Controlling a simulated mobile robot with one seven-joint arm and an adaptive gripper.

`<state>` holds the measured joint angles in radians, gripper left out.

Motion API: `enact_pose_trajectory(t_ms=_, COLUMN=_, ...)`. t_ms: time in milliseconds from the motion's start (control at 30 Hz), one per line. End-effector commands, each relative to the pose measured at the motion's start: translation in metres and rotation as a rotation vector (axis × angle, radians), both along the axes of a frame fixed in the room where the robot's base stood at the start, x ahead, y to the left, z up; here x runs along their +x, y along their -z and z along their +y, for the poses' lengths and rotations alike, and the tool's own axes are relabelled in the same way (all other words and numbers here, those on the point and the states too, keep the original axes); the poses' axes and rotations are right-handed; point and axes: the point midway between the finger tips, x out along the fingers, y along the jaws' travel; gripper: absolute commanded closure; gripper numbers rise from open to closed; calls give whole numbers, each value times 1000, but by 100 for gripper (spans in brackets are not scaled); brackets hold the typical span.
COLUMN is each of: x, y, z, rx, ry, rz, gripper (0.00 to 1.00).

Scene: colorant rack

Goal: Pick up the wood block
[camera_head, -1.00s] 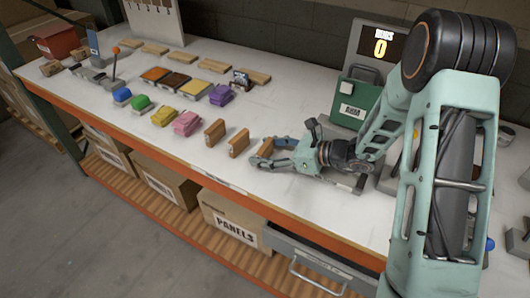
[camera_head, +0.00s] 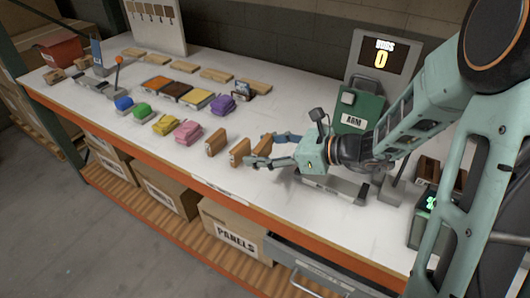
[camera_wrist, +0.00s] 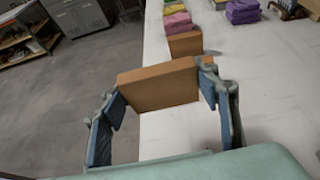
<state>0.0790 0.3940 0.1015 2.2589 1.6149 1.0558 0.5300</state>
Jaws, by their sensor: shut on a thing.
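My gripper (camera_head: 262,152) is at the front part of the workbench, shut on a wood block (camera_head: 264,144), which the fingers partly hide in the head view. In the wrist view the held wood block (camera_wrist: 160,88) spans between the two blue-padded fingertips of my gripper (camera_wrist: 159,91), its broad brown face towards the camera. Whether it touches the tabletop is unclear. Two more wood blocks stand to the left in the head view: a near one (camera_head: 238,152) close to the fingers and a farther one (camera_head: 216,142). One block (camera_wrist: 186,44) shows beyond the held one in the wrist view.
Pink (camera_head: 188,132), yellow (camera_head: 164,125), green (camera_head: 143,108), blue (camera_head: 123,102) and purple (camera_head: 222,104) pieces stand left on the white workbench (camera_head: 290,105). A green box (camera_head: 358,108) and a display reading 0 (camera_head: 383,56) stand behind my gripper.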

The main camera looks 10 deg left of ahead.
Motion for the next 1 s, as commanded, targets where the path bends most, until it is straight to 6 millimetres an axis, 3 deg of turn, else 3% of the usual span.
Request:
enact_pose_trajectory(t_ms=200, x=-42, y=-17, z=-1, rx=-1, ry=0, rz=0, gripper=67)
enact_pose_trajectory(t_ms=500, x=-76, y=-33, z=-1, rx=0, ry=-1, rz=0, gripper=67)
enact_pose_trajectory(t_ms=800, x=-85, y=-37, z=-2, rx=1, ry=2, rz=2, gripper=67)
enact_pose_trajectory(t_ms=1000, x=-61, y=-39, z=-27, rx=-2, ry=46, rz=5, gripper=67)
